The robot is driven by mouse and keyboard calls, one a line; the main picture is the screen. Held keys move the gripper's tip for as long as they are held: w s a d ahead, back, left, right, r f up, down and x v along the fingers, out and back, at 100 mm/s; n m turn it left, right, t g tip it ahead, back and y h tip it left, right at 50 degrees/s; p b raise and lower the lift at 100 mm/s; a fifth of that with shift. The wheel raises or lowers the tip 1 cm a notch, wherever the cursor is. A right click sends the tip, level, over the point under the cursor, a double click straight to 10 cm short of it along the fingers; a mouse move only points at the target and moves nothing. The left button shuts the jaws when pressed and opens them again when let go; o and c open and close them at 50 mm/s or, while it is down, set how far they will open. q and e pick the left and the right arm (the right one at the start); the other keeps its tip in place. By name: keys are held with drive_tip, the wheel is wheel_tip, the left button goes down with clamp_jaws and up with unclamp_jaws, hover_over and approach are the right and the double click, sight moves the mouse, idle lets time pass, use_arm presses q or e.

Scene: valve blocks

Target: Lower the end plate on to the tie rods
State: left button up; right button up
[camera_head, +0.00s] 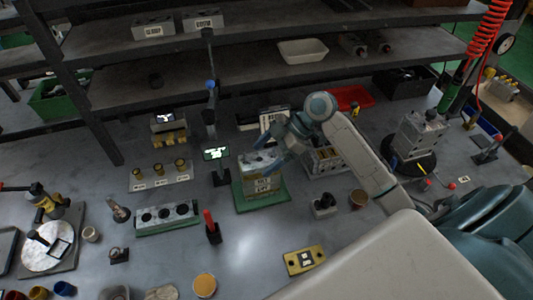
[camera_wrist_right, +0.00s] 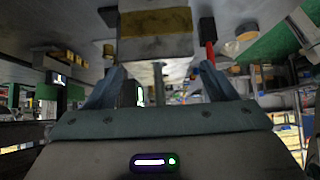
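A valve block stack (camera_head: 262,184) stands on a green mat (camera_head: 282,191) near the middle of the bench. It also shows in the right wrist view (camera_wrist_right: 155,24), with a brass-coloured band and a grey plate (camera_wrist_right: 156,47) at the side facing my gripper. That plate looks like the end plate, but I cannot be sure. A thin metal rod (camera_wrist_right: 158,84) shows beyond the gap between my fingers. My left gripper is not visible.
A lit display stand (camera_head: 216,155) stands just left of the stack, and a red-handled tool (camera_head: 211,227) in front. A block with round holes (camera_head: 167,217) lies left. A grey rack (camera_head: 327,161) is close right.

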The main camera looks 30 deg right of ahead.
drive_tip(key=shift+d+r, duration=0.25)
drive_tip(key=shift+d, duration=0.1)
drive_tip(key=b+v, duration=0.2)
drive_tip(key=v, duration=0.8)
drive_tip(key=shift+b, duration=0.4)
